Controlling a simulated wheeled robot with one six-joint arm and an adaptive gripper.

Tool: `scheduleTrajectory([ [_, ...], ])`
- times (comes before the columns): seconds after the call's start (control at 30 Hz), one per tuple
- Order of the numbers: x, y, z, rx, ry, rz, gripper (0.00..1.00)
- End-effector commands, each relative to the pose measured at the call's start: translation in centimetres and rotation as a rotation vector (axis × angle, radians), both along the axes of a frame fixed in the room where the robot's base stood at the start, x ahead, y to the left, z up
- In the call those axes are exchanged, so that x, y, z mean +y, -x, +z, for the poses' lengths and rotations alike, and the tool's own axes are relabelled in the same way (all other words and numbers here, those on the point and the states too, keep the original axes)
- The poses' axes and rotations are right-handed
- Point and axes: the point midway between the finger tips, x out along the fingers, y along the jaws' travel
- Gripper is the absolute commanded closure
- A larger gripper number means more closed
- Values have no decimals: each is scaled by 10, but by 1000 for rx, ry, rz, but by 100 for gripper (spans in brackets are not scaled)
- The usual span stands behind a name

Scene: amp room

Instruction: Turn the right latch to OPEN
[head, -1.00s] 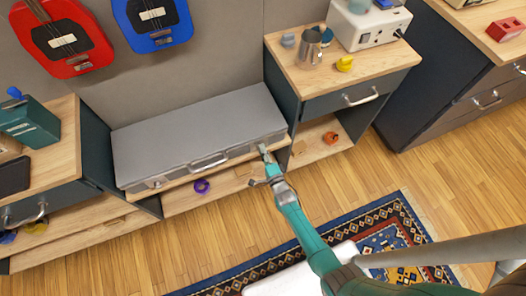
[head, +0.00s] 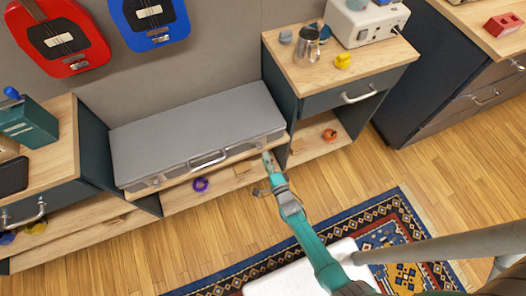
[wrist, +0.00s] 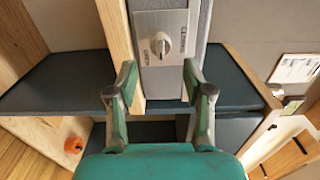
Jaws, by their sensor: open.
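A long grey case (head: 195,130) lies shut on the low bench, its carry handle (head: 208,160) on the front face. In the wrist view the right latch is a small silver knob (wrist: 160,44) on a metal plate (wrist: 178,75) with lettering on both sides; the left lettering seems to read OPEN. The knob's ridge runs roughly up and down in that view. My gripper (wrist: 160,78) is open, its two fingers apart and empty, with the knob centred beyond the fingertips and not between them. In the head view my gripper (head: 267,158) is just in front of the case's right end.
The wooden bench (head: 178,198) holds a purple ring (head: 201,184) below the case. A cabinet (head: 345,90) stands close on the right, with a metal jug (head: 308,46) on top and an orange ring (head: 329,135) on its low shelf. Open floor lies in front.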

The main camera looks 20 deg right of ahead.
Motion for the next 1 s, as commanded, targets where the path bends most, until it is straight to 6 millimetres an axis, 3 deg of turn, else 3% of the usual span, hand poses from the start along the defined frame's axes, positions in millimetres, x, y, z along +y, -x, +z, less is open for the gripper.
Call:
scheduleTrajectory([
  [0.2,0,41,0,1,0,0,49],
  [0.4,0,63,0,0,0,-1,49],
  [1.0,0,69,0,-1,0,-1,49],
])
